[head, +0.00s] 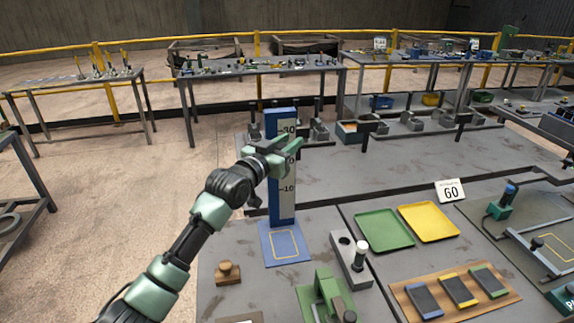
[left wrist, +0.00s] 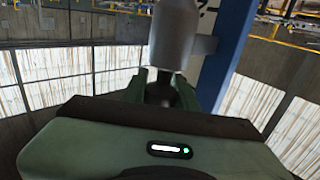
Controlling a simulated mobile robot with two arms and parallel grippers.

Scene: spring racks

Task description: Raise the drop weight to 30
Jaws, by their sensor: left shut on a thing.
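A blue upright column (head: 283,210) with a white height scale marked 10 to 30 stands on a blue base plate (head: 284,245) with a yellow outlined square. My left gripper (head: 284,150) is in front of the scale, between the 30 mark and the mark below it, whose number is partly covered. In the left wrist view, the grey cylindrical drop weight (left wrist: 175,35) is at the fingers, beside the blue column (left wrist: 228,55). My left gripper is shut on it. In the head view the gripper hides the weight. My right gripper is not in view.
Right of the base plate stand a grey block with a white-topped peg (head: 361,248), a green tray (head: 384,230) and a yellow tray (head: 429,221). A green device (head: 323,296) and a wooden knob (head: 228,272) are nearer. Racks and tables line the back.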

